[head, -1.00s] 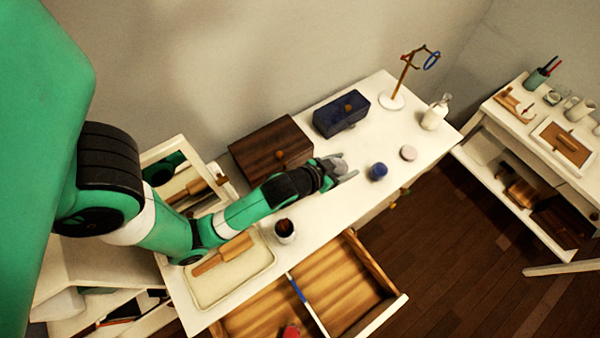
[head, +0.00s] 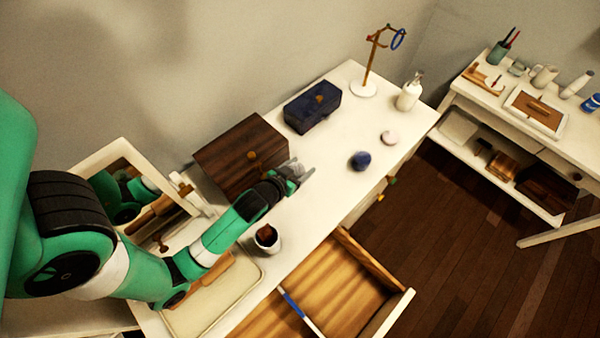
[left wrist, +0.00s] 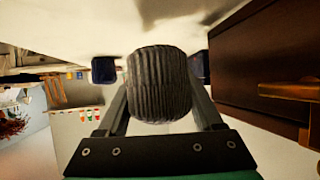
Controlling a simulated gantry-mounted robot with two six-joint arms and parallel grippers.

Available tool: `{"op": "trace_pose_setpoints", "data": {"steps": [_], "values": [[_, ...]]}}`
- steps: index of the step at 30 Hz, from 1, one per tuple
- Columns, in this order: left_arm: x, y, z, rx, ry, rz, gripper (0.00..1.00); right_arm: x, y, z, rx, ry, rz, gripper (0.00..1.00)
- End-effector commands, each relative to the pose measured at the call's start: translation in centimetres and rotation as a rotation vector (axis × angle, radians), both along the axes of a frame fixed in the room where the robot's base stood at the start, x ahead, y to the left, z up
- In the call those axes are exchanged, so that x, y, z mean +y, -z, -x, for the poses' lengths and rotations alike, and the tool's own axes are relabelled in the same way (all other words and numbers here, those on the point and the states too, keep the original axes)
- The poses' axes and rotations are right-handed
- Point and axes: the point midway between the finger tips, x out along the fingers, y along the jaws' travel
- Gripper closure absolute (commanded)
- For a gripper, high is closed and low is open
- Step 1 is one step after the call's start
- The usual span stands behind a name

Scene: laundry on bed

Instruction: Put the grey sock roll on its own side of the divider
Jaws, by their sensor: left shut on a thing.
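My left gripper (head: 301,177) is shut on the grey sock roll (head: 290,168), above the white tabletop just right of the dark wooden box. In the left wrist view the ribbed grey roll (left wrist: 159,84) sits between the two fingers. The drawer (head: 345,285) below the table front is pulled out. A divider (head: 296,304) with a blue strip splits it. The drawer's right compartment looks empty; the left one is partly cut off by the frame edge. My right gripper is not in view.
The dark wooden box (head: 240,158) stands close behind my gripper. A navy roll (head: 360,161) and a pale round item (head: 389,138) lie to the right. A cup (head: 267,238) stands near the drawer. A navy box (head: 312,107) and a ring stand (head: 363,89) are farther back.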

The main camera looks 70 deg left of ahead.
Motion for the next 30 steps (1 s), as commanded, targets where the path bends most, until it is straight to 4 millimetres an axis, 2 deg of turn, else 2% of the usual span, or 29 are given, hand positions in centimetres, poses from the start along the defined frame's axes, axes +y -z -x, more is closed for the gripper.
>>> {"op": "trace_pose_setpoints", "data": {"steps": [3,5,17,18,22,30], "values": [[0.0,2.5,0.1,0.005,0.001,0.0,0.87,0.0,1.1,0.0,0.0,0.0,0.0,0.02],[0.0,3.1,0.1,0.003,0.0,0.001,0.87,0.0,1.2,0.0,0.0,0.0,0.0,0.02],[0.0,3.7,0.0,0.001,0.0,0.0,0.87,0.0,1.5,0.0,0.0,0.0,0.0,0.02],[0.0,3.5,0.0,0.001,0.0,0.0,0.25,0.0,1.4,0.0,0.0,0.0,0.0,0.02],[0.0,3.5,0.0,0.001,0.0,0.0,0.02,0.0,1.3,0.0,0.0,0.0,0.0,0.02],[0.0,3.4,0.0,0.001,0.0,0.0,0.02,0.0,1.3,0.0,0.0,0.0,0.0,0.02]]}}
